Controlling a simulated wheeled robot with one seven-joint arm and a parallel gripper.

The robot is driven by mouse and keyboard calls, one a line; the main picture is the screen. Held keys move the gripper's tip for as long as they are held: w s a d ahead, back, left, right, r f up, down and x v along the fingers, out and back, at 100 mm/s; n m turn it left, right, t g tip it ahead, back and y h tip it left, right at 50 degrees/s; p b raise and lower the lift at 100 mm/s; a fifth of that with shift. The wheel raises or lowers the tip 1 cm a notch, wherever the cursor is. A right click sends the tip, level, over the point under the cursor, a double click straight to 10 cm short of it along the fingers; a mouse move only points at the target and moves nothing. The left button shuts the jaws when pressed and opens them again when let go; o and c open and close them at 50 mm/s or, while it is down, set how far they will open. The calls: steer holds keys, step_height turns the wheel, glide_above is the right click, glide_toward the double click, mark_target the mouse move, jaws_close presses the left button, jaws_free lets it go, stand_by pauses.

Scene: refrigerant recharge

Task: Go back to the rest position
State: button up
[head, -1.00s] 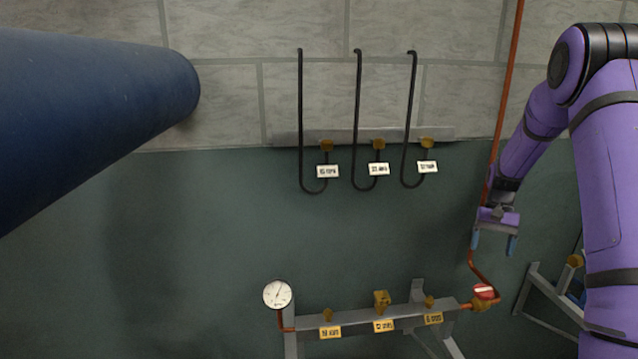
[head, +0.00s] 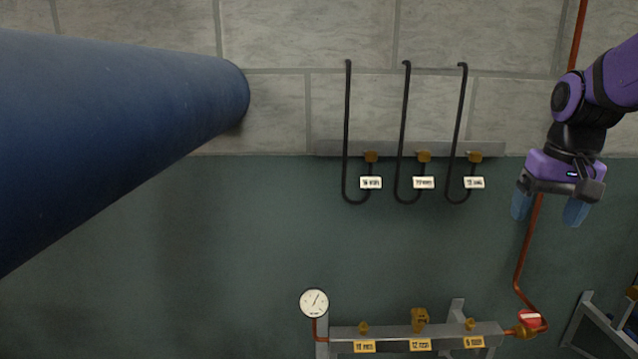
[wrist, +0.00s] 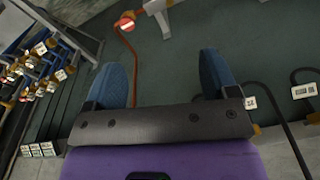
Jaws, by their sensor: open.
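My gripper (head: 548,207) is at the right of the head view, in front of the copper pipe, with its two blue fingers apart and nothing between them. In the wrist view the gripper (wrist: 168,82) shows its blue fingers spread, with green floor beyond them. The manifold (head: 398,340) with brass fittings and yellow labels stands low in the head view. At its right end is a red valve (head: 529,319), below my gripper in the picture. The valve also shows in the wrist view (wrist: 127,23).
Three black hoses (head: 402,130) hang from a grey rail (head: 330,148) with white labels, left of my gripper. A round gauge (head: 314,303) stands at the manifold's left end. A big blue cylinder (head: 110,135) fills the upper left. A rack of fittings (wrist: 38,70) is left in the wrist view.

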steer(key=s+a+r+n+t, duration=0.1)
steer(key=s+a+t, duration=0.1)
steer(key=s, duration=0.6)
steer(key=s+a+r+n+t, duration=0.1)
steer(key=s+a, duration=0.3)
steer(key=s, duration=0.4)
steer(key=shift+s+a+n+t, duration=0.2)
steer(key=shift+a+n+t, duration=0.2)
steer(key=shift+t, duration=0.1)
